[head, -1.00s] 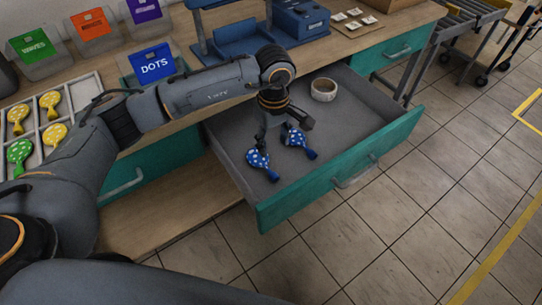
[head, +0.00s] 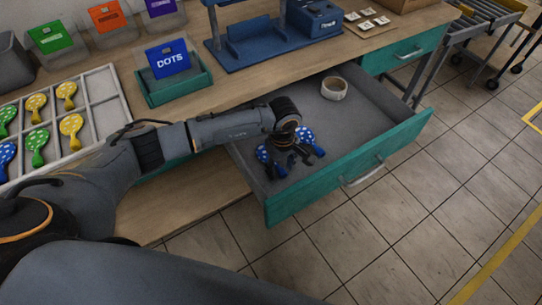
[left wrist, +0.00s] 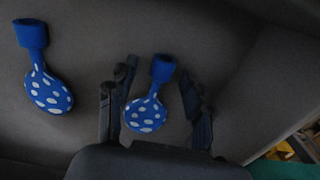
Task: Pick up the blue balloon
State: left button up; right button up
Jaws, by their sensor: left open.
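Two blue balloons with white dots lie in the open drawer (head: 362,113). In the head view one blue balloon (head: 264,155) is at the left and the other (head: 310,143) is at the right. My left gripper (head: 288,160) is low in the drawer by them and hides part of them. In the left wrist view its open fingers (left wrist: 155,105) stand on either side of one blue balloon (left wrist: 147,114), with a gap on both sides. The other blue balloon (left wrist: 46,88) lies apart to the upper left. My right gripper is not in view.
A small round cup (head: 334,89) stands at the back of the drawer. The drawer's teal front (head: 340,175) and walls enclose the space. A tray (head: 103,83) of coloured balloons, a DOTS bin (head: 178,90) and a blue stand (head: 262,55) are on the table.

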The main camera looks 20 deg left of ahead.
pick_arm(q)
jog(key=shift+c, duration=0.2)
jog(key=c, duration=0.8)
